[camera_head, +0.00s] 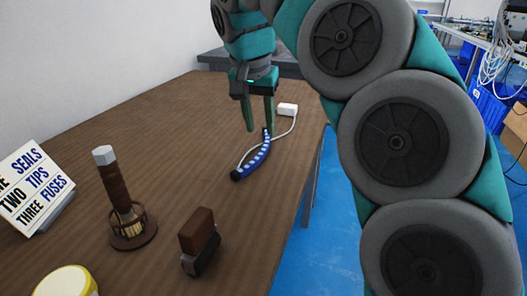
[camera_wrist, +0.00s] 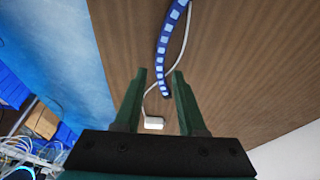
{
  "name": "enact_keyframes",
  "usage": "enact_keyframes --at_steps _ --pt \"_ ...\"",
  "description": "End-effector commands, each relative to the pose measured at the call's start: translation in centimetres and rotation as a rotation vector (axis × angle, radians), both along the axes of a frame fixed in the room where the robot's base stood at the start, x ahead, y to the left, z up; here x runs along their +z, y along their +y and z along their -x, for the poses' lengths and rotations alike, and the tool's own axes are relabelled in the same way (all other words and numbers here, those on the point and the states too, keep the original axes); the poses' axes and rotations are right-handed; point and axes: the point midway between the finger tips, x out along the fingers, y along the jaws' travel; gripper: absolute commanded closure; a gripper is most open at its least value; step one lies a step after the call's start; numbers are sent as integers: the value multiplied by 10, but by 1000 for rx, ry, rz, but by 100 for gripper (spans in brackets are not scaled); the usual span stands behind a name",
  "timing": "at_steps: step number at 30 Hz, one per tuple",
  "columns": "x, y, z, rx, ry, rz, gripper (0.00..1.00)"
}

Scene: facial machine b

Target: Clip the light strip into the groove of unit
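The light strip (camera_head: 253,162) is a curved blue strip with pale square lights, lying on the brown table. A thin white cable links it to a small white box (camera_head: 287,109) behind it. My gripper (camera_head: 259,130) points down over the strip's far end, with its two green fingers apart. In the wrist view the strip (camera_wrist: 162,48) runs toward the space between my open fingertips (camera_wrist: 160,72); nothing is gripped. I cannot tell the exact height of the fingertips above the strip. I cannot make out a unit with a groove in either view.
Nearer on the table (camera_head: 160,105) are a brush in a round stand (camera_head: 132,228), a brown-and-black block-shaped brush (camera_head: 200,242), a yellow-rimmed jar (camera_head: 66,282) and a lettered sign (camera_head: 35,186). The table's right edge is close to the strip. The table left of the strip is clear.

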Motion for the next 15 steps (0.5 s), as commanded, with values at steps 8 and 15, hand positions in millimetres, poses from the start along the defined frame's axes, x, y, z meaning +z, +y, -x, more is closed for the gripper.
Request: enact_keyframes --at_steps 8,15 --pt "-40 -3 -10 2 1 1 60" --pt "-61 -5 -17 1 -1 0 60"
